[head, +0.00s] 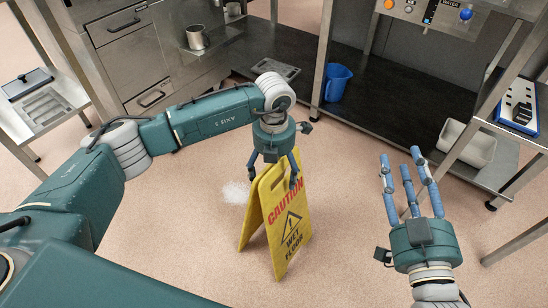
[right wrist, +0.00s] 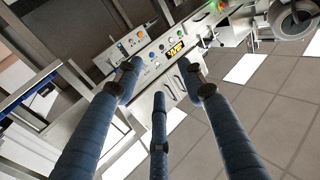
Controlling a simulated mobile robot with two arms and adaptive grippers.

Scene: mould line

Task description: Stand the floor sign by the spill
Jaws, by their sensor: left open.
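The yellow floor sign (head: 290,220) stands upright on the floor in the middle of the head view, its two panels spread apart at the bottom. It reads "CAUTION WET FLOOR". A whitish, glossy patch that looks like the spill (head: 236,192) lies on the floor just left of the sign. My left gripper (head: 273,180) is open at the sign's top edge, with fingers on either side of it; I cannot tell whether they touch it. My right gripper (head: 405,170) is open and empty, raised to the right of the sign, apart from it.
A blue jug (head: 338,82) stands on the dark lower shelf (head: 385,105) at the back. A white bin (head: 465,142) sits at the right, and a metal mug (head: 197,37) stands at upper left. Bench legs border the right side. Floor in front of the sign is clear.

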